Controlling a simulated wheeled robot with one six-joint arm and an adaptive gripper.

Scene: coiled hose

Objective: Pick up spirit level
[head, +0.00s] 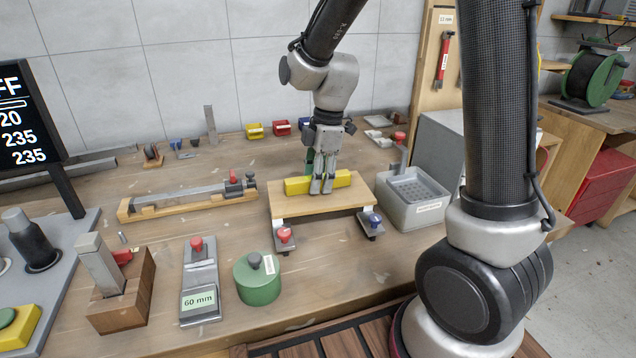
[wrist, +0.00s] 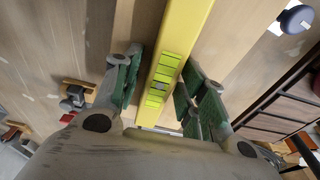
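The yellow spirit level (head: 298,186) lies flat on a small raised wooden platform (head: 290,208) in the middle of the bench. Its green vial window shows in the wrist view, where the level (wrist: 180,40) runs lengthwise between my fingers. My gripper (head: 322,180) points down over the middle of the level, with its fingers on either side. In the wrist view my gripper (wrist: 163,85) has its green pads apart, with a narrow gap at the left pad; the right pad is close to the level, and contact there is unclear.
Red and blue knobs (head: 285,234) stand at the platform's front corners. A grey bin (head: 415,210) is close on the right. A green round container (head: 257,285) and a 60 mm block (head: 200,280) stand in front. A clamp-like bar (head: 190,198) lies left.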

